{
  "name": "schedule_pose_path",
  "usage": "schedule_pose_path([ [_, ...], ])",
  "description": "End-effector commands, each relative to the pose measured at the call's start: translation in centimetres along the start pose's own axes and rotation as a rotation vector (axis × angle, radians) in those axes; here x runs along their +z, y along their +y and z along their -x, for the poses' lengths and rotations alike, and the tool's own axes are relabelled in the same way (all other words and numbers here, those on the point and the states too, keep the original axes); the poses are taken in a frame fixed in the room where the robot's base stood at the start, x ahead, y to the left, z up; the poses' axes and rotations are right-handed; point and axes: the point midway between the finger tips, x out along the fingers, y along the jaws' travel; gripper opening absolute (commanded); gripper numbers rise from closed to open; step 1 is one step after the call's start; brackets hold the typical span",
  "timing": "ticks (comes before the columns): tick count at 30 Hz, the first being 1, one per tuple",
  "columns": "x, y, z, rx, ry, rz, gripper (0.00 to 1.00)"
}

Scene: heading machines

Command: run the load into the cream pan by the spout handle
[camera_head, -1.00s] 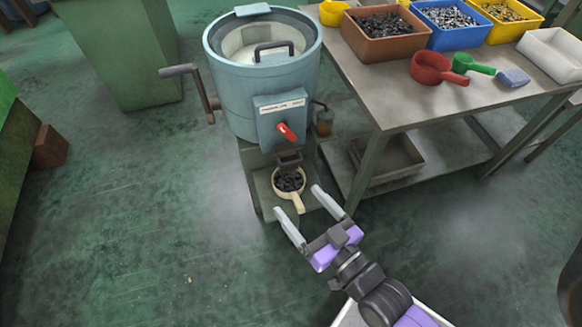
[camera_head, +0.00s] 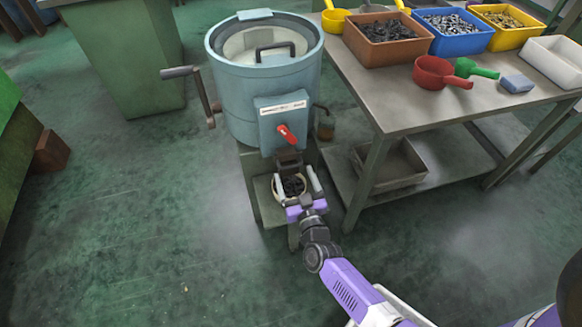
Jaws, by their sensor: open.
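The blue-grey drum machine (camera_head: 238,103) stands left of the table, with a red spout handle (camera_head: 287,135) on its front box. Below the handle is the dark spout (camera_head: 289,162). The cream pan (camera_head: 277,192) sits under the spout on the machine's low stand and holds dark pieces (camera_head: 293,186). My gripper (camera_head: 297,184) is open, with one finger at each side of the pan. The pan's own handle is hidden behind my gripper. I cannot tell whether the fingers touch the pan.
The table (camera_head: 420,105) at right bears a brown bin (camera_head: 392,52), a blue bin (camera_head: 455,46), a yellow bin (camera_head: 510,40), a red scoop (camera_head: 433,73), a green scoop (camera_head: 472,68) and a white tray (camera_head: 545,68). A crank (camera_head: 205,95) sticks out left of the drum.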

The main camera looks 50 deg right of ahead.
Motion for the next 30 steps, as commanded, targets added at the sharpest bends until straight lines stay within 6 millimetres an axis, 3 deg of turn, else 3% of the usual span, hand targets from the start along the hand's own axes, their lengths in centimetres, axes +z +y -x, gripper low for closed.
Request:
schedule_pose_path([
  [3,0.0,0.0,-2.0,0.000,0.001,-0.001,0.82],
  [9,0.1,0.0,-3.9,0.000,-0.001,-0.001,0.82],
  [20,0.0,0.0,-4.3,0.000,-0.001,-0.001,0.80],
  [30,0.0,-0.1,-4.3,-0.003,-0.001,-0.001,0.13],
])
